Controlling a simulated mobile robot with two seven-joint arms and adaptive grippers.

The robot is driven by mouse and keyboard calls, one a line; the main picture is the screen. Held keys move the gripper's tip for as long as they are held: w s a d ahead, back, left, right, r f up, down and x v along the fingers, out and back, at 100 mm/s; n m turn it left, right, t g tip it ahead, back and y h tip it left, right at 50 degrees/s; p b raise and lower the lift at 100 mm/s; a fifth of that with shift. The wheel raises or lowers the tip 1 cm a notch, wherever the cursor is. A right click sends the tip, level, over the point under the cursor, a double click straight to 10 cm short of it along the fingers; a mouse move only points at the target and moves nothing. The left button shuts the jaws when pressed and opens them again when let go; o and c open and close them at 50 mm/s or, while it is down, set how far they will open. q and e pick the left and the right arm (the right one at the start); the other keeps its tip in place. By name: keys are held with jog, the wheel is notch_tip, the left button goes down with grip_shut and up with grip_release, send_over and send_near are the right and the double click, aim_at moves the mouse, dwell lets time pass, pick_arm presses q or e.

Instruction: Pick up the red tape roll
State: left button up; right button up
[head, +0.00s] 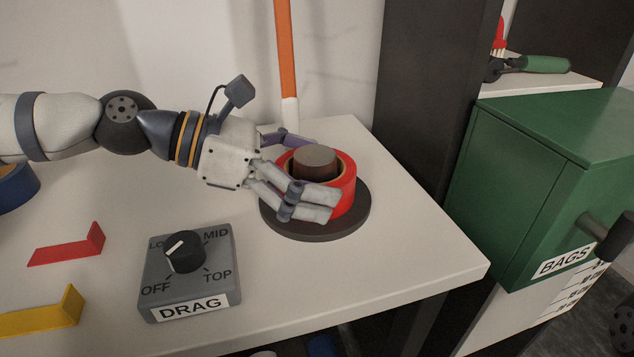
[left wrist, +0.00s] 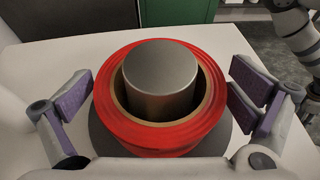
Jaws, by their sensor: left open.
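The red tape roll (head: 346,186) sits around a dark metal post (head: 315,158) on a round dark base (head: 325,229), near the right end of the white bench. In the left wrist view the red tape roll (left wrist: 122,119) lies between the fingers, with the post (left wrist: 160,75) standing up through its core. My left gripper (head: 305,168) is open, with one finger on each side of the roll. In the left wrist view gaps show between the roll and both finger pads (left wrist: 160,100). The near fingers hide part of the roll in the head view.
A grey DRAG dial box (head: 205,285) stands in front on the bench. Red (head: 75,248) and yellow (head: 50,315) brackets and a blue ring (head: 20,188) lie left. An orange pole (head: 286,55) rises behind the roll. A green BAGS box (head: 545,170) stands beyond the bench's right edge.

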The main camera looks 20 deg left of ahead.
pick_arm(q)
jog(key=shift+r, duration=0.1)
jog(key=c, duration=1.1)
